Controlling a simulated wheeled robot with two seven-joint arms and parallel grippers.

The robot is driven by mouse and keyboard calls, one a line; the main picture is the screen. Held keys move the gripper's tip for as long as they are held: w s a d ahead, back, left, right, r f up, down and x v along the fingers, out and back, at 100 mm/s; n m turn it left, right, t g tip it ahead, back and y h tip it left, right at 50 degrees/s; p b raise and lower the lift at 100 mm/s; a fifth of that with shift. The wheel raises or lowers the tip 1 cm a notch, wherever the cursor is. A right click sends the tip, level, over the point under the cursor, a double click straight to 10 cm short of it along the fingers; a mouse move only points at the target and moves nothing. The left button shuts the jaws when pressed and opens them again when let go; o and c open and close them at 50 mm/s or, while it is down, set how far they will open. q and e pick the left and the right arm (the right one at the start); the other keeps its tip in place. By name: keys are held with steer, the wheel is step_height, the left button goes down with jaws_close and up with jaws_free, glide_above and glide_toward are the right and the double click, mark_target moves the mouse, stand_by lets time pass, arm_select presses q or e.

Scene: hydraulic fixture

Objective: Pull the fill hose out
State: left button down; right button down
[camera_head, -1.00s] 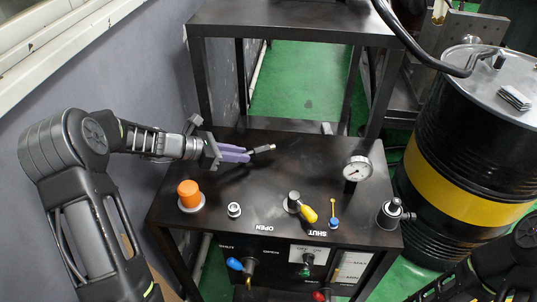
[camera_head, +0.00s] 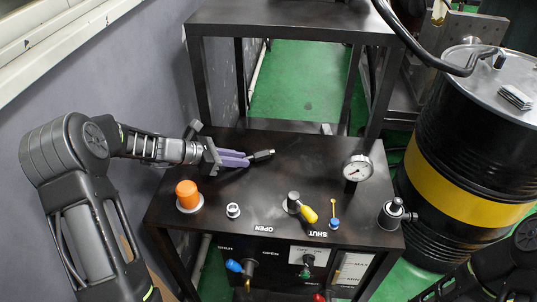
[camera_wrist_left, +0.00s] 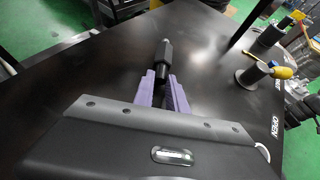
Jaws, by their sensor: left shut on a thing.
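My left gripper (camera_head: 246,157) reaches in from the left above the back left of the black bench top. Its purple fingers are shut on a black cylindrical fitting, which I take to be the end of the fill hose (camera_head: 262,155). The fitting sticks out past the fingertips, clear of any socket. In the left wrist view my left gripper (camera_wrist_left: 162,88) has a finger on each side of the hose end (camera_wrist_left: 164,65), and its narrower tip points away. Any hose behind the fingers is hidden. A small round ring port (camera_head: 233,210) sits empty on the bench top. My right gripper is out of view.
The bench top (camera_head: 200,160) carries an orange knob (camera_head: 188,193), a yellow-handled valve (camera_head: 307,212), a small blue lever (camera_head: 334,223) and a gauge (camera_head: 357,169). A black drum (camera_head: 465,160) stands at right with a black hose (camera_head: 425,58) above. The bench's back middle is clear.

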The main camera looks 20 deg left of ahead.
arm_select(q)
steer(key=shift+f, duration=0.1)
steer(key=c, duration=1.3)
jaws_free()
steer(key=shift+v, duration=3.95)
